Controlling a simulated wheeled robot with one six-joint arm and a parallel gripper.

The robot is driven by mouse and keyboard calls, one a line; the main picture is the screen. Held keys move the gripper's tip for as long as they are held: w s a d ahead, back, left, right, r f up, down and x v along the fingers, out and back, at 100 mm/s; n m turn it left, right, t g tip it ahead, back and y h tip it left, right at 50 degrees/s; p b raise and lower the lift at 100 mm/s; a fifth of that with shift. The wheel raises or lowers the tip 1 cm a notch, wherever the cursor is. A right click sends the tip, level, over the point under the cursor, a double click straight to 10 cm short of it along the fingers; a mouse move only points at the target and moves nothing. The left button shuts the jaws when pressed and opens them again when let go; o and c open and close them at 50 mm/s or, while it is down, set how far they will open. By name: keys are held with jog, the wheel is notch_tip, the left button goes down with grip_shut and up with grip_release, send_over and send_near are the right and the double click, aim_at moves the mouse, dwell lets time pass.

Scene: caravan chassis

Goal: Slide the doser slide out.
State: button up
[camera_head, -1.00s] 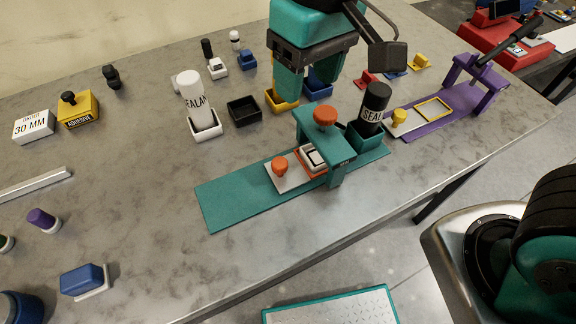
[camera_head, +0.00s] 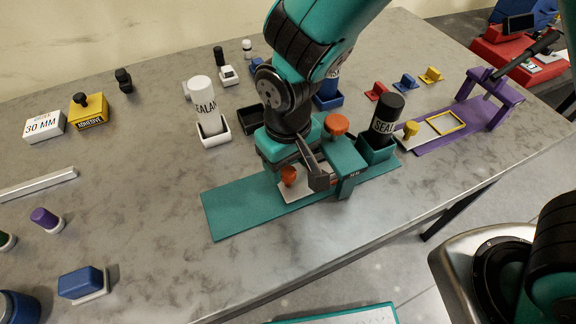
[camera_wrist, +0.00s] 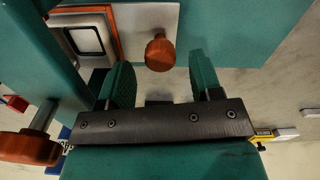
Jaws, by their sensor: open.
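The doser slide is a light plate (camera_head: 291,194) with an orange knob (camera_head: 288,175), lying on the teal base (camera_head: 230,212). In the wrist view the plate (camera_wrist: 137,20) carries the round knob (camera_wrist: 160,53) and an orange frame (camera_wrist: 88,35) with a pale square insert. The teal bridge (camera_head: 345,160) with an orange top knob (camera_head: 337,124) stands over the slide's right part. My gripper (camera_head: 282,160) is low over the slide. In the wrist view my gripper (camera_wrist: 163,78) is open, its two fingers spread on either side of the knob's line, with no visible contact.
A black-capped seal bottle (camera_head: 385,120) stands in a teal holder (camera_head: 377,150) right of the bridge. A white bottle (camera_head: 205,103) and a black tray (camera_head: 245,112) stand behind. A purple fixture (camera_head: 470,115) is at right.

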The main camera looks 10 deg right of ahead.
jog(key=shift+f, duration=1)
